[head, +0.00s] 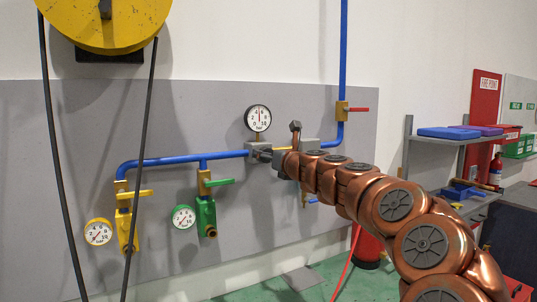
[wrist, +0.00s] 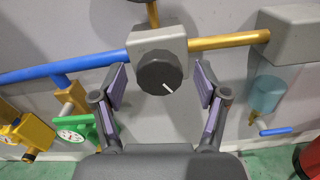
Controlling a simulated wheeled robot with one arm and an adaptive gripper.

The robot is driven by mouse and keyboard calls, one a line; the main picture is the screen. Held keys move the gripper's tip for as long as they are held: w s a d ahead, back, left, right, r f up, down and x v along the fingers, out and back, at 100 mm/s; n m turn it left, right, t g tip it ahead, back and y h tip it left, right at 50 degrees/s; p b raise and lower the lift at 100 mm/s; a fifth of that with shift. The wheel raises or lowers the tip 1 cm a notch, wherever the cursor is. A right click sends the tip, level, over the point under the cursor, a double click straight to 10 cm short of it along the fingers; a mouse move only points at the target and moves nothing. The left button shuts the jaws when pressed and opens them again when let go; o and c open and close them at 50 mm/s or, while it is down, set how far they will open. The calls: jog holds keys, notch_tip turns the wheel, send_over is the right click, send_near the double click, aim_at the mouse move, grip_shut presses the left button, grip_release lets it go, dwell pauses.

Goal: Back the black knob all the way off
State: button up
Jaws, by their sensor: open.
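The knob sits on the front of a grey block (wrist: 157,40) on the pipe line. My gripper (wrist: 161,90) is open, with one finger to the left of the knob and one to the right, both apart from it. In the head view my gripper (head: 266,156) is at the grey block below the upper gauge, and my arm hides most of the knob there.
A blue pipe (head: 180,159) and a brass pipe (wrist: 228,40) meet the block. A gauge (head: 258,118) stands above it. A yellow valve (head: 127,228) and a green valve (head: 206,215) are to the left. A clear blue bowl (wrist: 266,93) hangs to the right. A shelf (head: 440,137) stands farther right.

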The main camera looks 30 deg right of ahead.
jog(key=shift+w, duration=0.35)
jog(key=c, duration=1.2)
